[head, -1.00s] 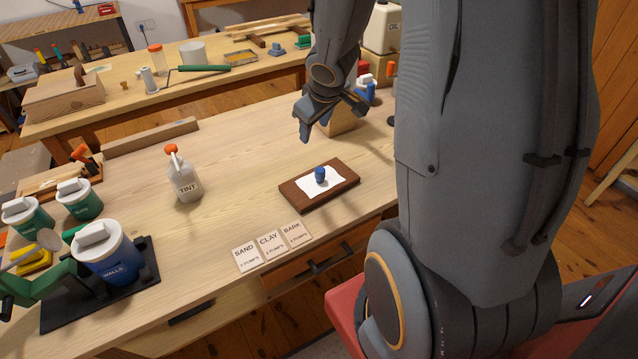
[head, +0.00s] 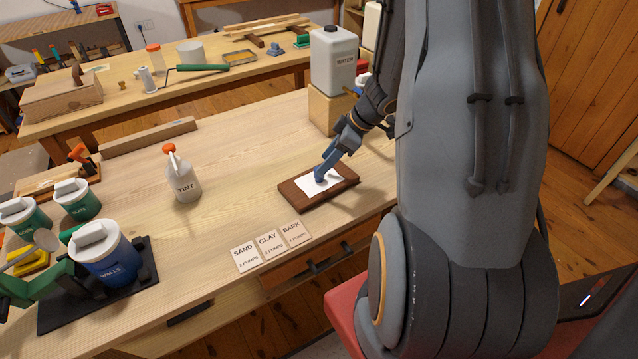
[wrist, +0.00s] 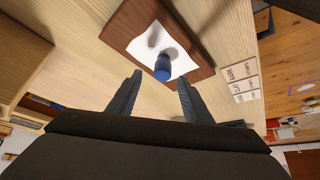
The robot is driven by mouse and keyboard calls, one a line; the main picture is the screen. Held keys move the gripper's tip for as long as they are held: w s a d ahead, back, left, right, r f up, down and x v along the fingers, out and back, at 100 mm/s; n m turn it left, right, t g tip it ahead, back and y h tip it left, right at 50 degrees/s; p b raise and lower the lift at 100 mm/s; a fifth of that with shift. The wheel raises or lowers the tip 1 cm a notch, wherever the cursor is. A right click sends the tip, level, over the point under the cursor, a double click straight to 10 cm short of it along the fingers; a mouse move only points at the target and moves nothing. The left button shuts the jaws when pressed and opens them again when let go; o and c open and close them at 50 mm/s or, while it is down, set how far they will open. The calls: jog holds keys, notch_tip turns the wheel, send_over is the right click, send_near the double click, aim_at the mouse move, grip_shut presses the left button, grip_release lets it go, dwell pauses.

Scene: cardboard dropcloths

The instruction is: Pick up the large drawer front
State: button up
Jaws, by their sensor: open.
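A dark brown rectangular panel (head: 309,204), which looks like the drawer front, lies flat on the light wood bench. A white sheet (head: 309,188) lies on it, and a blue knob (wrist: 162,68) stands up from its middle. The panel also shows in the wrist view (wrist: 199,56). My gripper (head: 321,176) is open and low over the panel, with its fingers at the knob in the head view, which hides most of it. In the wrist view my fingertips (wrist: 159,80) are on either side of the knob's near end, with gaps; nothing is held.
Three labelled cards (head: 270,243) lie at the bench's front edge. A white water jug (head: 333,62) stands on a wood block (head: 328,110) behind. A tint bottle (head: 184,178) stands left, with a blue paint can (head: 103,262) farther left. The bench between bottle and panel is clear.

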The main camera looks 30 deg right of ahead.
aim_at(319, 183)
jog(key=x, duration=0.5)
jog(key=shift+s+a+f, duration=0.1)
jog(key=shift+s, duration=0.1)
grip_shut()
dwell(1.2)
